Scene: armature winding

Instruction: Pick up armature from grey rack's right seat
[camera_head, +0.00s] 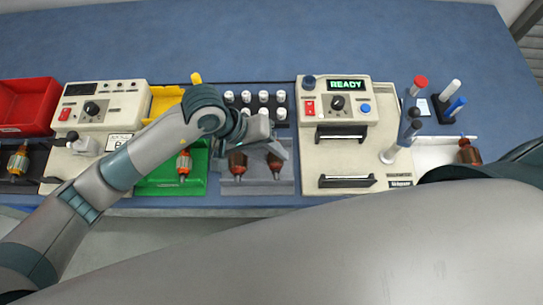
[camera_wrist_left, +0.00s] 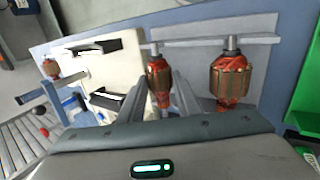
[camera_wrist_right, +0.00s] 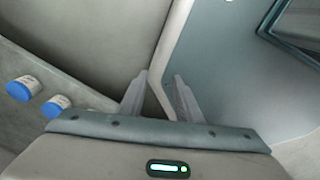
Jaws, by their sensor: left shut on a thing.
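The grey rack (camera_head: 256,187) holds two copper-and-red armatures upright, side by side. The armature in its right seat (camera_head: 275,165) is between the fingers of my left gripper (camera_head: 273,146), which is shut on it. In the left wrist view this armature (camera_wrist_left: 158,84) is the one on the left, with the fingers on either side of it. It appears still at its seat. The armature in the left seat (camera_head: 237,164) stands free, and also shows in the left wrist view (camera_wrist_left: 230,80). My right gripper (camera_wrist_right: 162,80) has its fingers apart with nothing between them.
A green tray (camera_head: 155,185) with another armature (camera_head: 184,164) is left of the rack. A cream machine reading READY (camera_head: 345,130) is right of it. White-capped pegs (camera_head: 263,97) stand behind. A red bin (camera_head: 30,103) is at far left. The blue table's back is clear.

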